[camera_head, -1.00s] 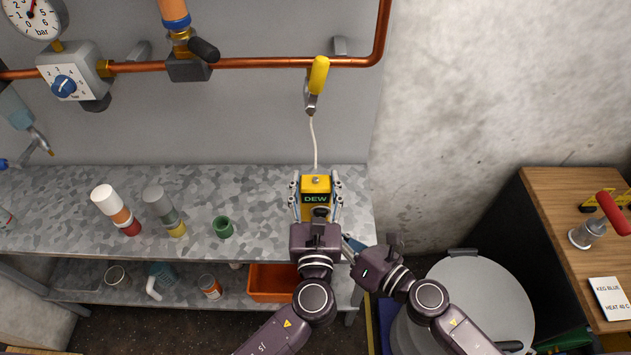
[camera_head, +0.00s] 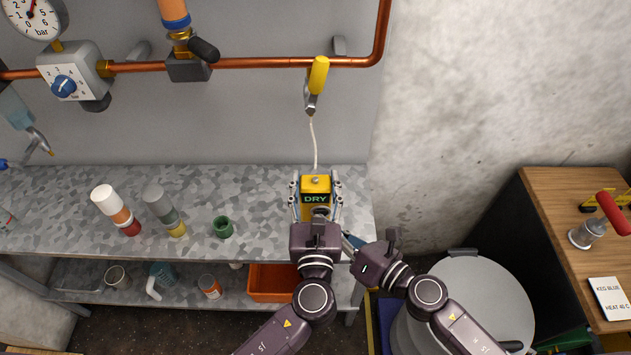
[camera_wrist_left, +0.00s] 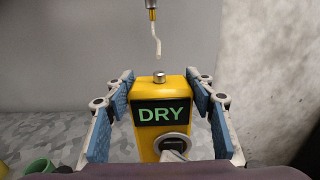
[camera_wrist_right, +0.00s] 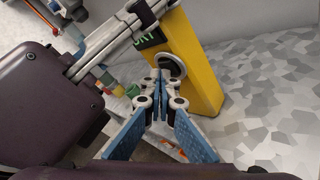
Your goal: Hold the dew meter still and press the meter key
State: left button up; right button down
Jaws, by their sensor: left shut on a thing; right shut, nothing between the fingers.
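The yellow dew meter (camera_head: 316,184) stands upright on the metal bench, and its dark screen reads DRY in green. My left gripper (camera_head: 315,199) is shut around the meter, one finger on each side; the left wrist view also shows the meter (camera_wrist_left: 176,88) between the blue pads. The round meter key (camera_wrist_right: 171,66) is on the meter's front below the screen. My right gripper (camera_wrist_right: 159,76) is shut and empty, its fingertips right at the key. Contact cannot be told for certain. In the head view, the left gripper partly hides the right fingertips.
A pale cable hangs from a yellow-handled valve (camera_head: 317,76) behind the meter. Spray cans (camera_head: 115,209) and a green cup (camera_head: 222,227) stand left on the bench. An orange bin (camera_head: 273,282) is below, and a drum (camera_head: 475,295) stands at right.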

jog(key=shift+s, duration=0.1)
dwell(0.3)
jog(key=shift+s+r, duration=0.1)
jog(key=shift+s, duration=0.2)
jog(key=s, duration=0.6)
dwell(0.4)
dwell(0.5)
pick_arm(q)
jog(key=o, duration=1.6)
